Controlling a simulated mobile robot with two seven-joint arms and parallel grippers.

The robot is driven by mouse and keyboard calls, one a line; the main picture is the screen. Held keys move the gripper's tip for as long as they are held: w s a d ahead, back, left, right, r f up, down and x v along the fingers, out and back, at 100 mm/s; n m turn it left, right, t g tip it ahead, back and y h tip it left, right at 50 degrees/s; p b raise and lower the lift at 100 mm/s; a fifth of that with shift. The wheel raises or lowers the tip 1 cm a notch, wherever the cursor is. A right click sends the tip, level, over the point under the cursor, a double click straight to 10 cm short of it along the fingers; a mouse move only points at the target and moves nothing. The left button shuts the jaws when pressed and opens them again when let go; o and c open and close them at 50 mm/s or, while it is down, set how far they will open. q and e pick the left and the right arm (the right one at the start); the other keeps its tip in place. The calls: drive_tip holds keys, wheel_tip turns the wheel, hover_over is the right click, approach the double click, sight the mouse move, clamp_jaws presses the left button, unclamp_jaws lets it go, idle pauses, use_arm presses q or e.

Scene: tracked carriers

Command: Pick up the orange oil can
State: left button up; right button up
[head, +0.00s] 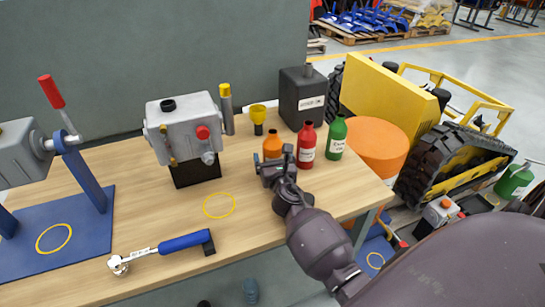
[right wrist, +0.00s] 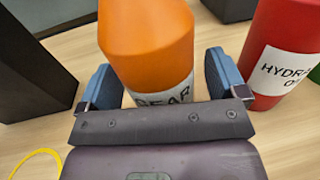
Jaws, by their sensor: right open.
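The orange oil can (head: 272,142) stands on the wooden table, left of the red can, and its lower part is hidden behind my right gripper in the head view. My right gripper (head: 276,163) is open at the can's near side. In the right wrist view, the orange can (right wrist: 150,45) lies between the two blue finger pads of the gripper (right wrist: 160,72), one on each side. A small gap shows beside the right pad; I cannot tell whether the left pad touches. The can's label is partly hidden by the gripper body. My left gripper is not in view.
A red can (head: 306,145), also in the right wrist view (right wrist: 285,50), stands close to the right finger. A green can (head: 336,138), black canister (head: 302,95), yellow-topped item (head: 258,118) and grey machine (head: 185,130) stand nearby. A blue-handled wrench (head: 165,246) lies in front.

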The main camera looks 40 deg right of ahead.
drive_tip(key=c, duration=1.2)
drive_tip(key=shift+r, duration=0.1)
